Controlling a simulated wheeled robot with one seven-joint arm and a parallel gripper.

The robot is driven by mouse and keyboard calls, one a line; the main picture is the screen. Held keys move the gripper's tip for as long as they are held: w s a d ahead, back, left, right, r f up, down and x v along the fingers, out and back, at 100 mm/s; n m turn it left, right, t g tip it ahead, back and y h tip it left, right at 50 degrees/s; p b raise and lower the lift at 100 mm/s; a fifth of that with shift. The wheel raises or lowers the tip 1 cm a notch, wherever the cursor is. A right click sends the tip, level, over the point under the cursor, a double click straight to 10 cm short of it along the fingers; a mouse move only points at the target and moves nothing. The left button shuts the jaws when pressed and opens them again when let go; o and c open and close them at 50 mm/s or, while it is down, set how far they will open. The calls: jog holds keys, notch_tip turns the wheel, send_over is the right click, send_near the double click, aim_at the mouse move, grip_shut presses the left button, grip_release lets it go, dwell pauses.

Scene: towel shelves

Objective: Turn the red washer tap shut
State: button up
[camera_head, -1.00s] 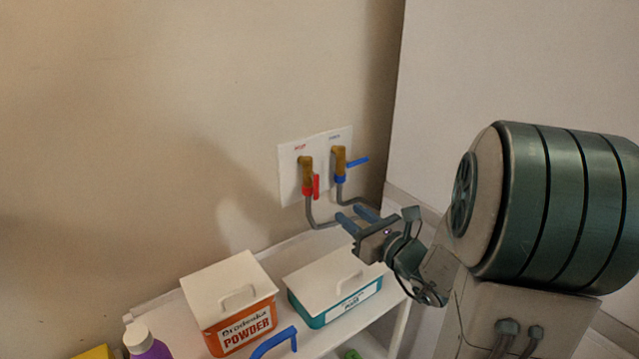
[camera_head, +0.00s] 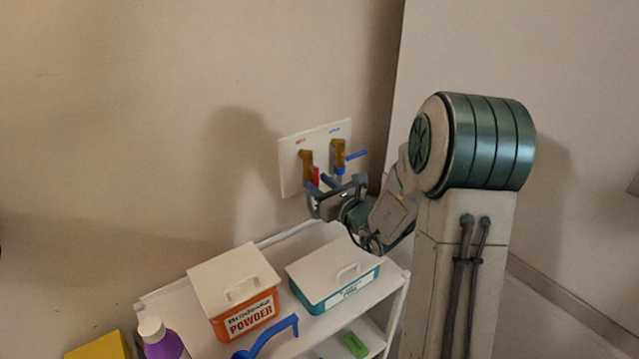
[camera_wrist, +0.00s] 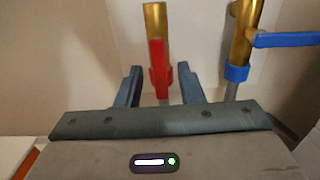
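The red tap handle (camera_head: 315,175) hangs upright, in line with its brass valve (camera_head: 306,158), on the left of the white wall plate (camera_head: 289,180). My gripper (camera_head: 320,185) is at the plate, just below and in front of the red tap. In the wrist view, the red handle (camera_wrist: 158,65) shows between the two blue fingers of my gripper (camera_wrist: 159,80), with a gap on each side. The fingers are open and do not appear to touch it. The head view partly hides the handle's lower end behind my gripper.
The blue tap handle (camera_head: 357,154) sticks out to the right beside the red one; it also shows in the wrist view (camera_wrist: 285,39). Below stand an orange powder box (camera_head: 245,318) and a teal box (camera_head: 335,285) on a white shelf (camera_head: 398,295). The wall at left is clear.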

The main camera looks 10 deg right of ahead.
grip_shut()
jog(key=m, duration=0.3)
jog(key=shift+s+a+r, duration=0.1)
jog(key=shift+s+a, duration=0.1)
jog(key=shift+a, duration=0.2)
jog(key=r+m+p, duration=0.1)
jog(key=m+p, duration=0.2)
jog(key=m, duration=0.2)
jog(key=a+r+m+p, duration=0.1)
jog(key=m+p, duration=0.3)
jog(key=m, duration=0.1)
jog(key=a+r+m+p, duration=0.1)
jog(key=m+p, duration=0.2)
jog(key=m, duration=0.1)
jog(key=shift+s+m, duration=0.4)
jog(key=shift+f+p, duration=0.1)
jog(key=shift+p, duration=0.25)
